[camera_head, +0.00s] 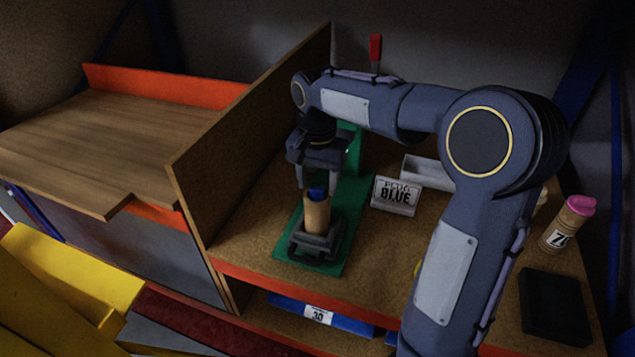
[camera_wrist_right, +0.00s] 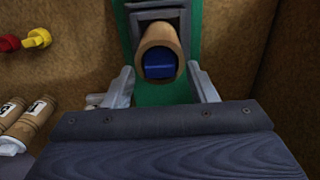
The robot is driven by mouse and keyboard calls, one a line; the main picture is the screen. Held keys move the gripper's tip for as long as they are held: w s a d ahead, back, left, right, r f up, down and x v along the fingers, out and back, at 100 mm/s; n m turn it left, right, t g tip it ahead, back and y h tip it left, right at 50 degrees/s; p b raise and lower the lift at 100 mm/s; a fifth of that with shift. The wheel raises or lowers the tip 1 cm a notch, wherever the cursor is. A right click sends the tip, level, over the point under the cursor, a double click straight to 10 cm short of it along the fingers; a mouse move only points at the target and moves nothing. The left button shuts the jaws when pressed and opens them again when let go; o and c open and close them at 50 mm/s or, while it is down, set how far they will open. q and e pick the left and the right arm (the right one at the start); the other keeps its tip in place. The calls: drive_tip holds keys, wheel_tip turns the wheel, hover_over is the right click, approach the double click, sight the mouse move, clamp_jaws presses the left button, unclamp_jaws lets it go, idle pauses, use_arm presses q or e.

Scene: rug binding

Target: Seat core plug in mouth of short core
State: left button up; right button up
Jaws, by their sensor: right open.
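A tan short core (camera_head: 317,215) stands upright in a dark holder (camera_head: 309,248) on a green base. A blue plug (camera_head: 317,193) sits in its mouth at the top. In the right wrist view the blue plug (camera_wrist_right: 159,67) shows inside the round mouth of the core (camera_wrist_right: 157,38); how deep it sits I cannot tell exactly. My right gripper (camera_head: 318,182) is open just above the core, pointing down. In the wrist view its fingers (camera_wrist_right: 164,84) are spread wide, one to each side of the mouth, apart from the plug. My left gripper is not in view.
A sign reading BLUE (camera_head: 396,196) and a grey tray (camera_head: 428,172) stand right of the green base (camera_head: 345,225). A tall wooden panel (camera_head: 250,130) is close on the left. A core with a pink plug (camera_head: 567,226) and a black box (camera_head: 553,307) lie at right.

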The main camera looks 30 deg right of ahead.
sight(317, 189)
wheel_tip(317, 189, up, 11)
drive_tip(key=p, duration=0.1)
drive_tip(key=s+a+f+n+t+y, duration=0.1)
drive_tip(key=s+a+f+n+t, duration=0.1)
drive_tip(key=s, duration=0.5)
drive_tip(key=s+a+f+n+t+y, duration=0.1)
drive_tip(key=s+a+f+n, duration=0.2)
drive_tip(key=s+f, duration=0.2)
drive_tip(key=s+a+f+n+t+y, duration=0.1)
drive_tip(key=s+a+f+n+t, duration=0.1)
drive_tip(key=s, duration=0.8)
wheel_tip(317, 189, down, 2)
drive_tip(key=shift+a+f+n+t+y, duration=0.2)
drive_tip(key=shift+f+n+t+y, duration=0.15)
drive_tip(key=shift+n, duration=0.35)
drive_tip(key=shift+s+r, duration=0.1)
drive_tip(key=shift+c, duration=0.3)
